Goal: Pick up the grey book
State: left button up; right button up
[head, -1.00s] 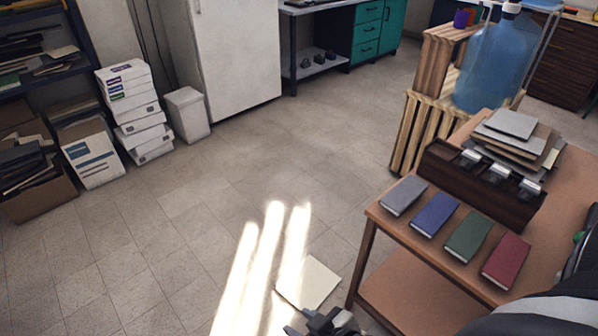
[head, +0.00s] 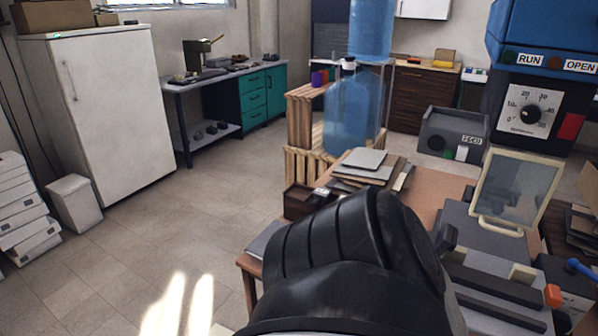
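The grey book (head: 264,240) lies at the left end of the wooden table (head: 429,189). Only a part of it shows; a large black link of my own arm covers the rest in the head view. The blue, green and red books seen earlier are hidden behind that link. Neither of my grippers can be made out in this view, so I cannot see whether one is near the book.
A dark wooden box (head: 299,202) and a stack of grey and brown folders (head: 367,167) stand behind the book. A grey machine with a framed screen (head: 517,190) is at right. A blue water bottle (head: 352,112) stands behind.

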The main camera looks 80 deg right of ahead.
aim_at(256, 249)
jog(key=k, duration=0.65)
jog(key=z, duration=0.95)
